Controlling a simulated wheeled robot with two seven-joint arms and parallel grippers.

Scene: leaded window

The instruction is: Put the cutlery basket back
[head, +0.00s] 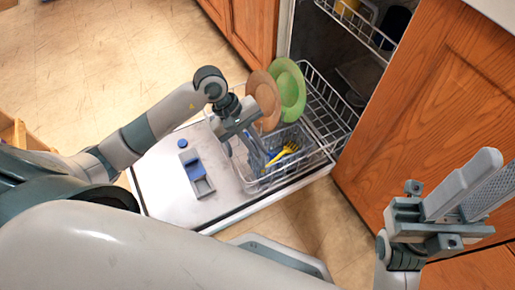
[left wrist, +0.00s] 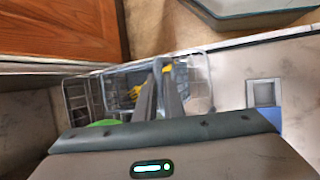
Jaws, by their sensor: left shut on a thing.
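The cutlery basket (head: 262,181) is a light wire basket at the front of the pulled-out lower dishwasher rack. A yellow utensil (head: 288,149) and something blue show in it. My left gripper (head: 255,150) points down at the basket and is shut on it; the exact grip point is hard to make out. In the left wrist view the basket (left wrist: 200,78) lies around and right of the fingertips (left wrist: 162,68). I cannot tell whether its base rests on the rack. My right gripper (head: 472,192) is open and empty at the right, away from the rack.
The lower rack (head: 330,107) holds an orange plate (head: 263,98) and a green plate (head: 290,88) behind the basket. The open dishwasher door (head: 165,190) lies flat, with a blue and grey dispenser (head: 196,172). Wooden cabinets (head: 420,90) stand close on the right.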

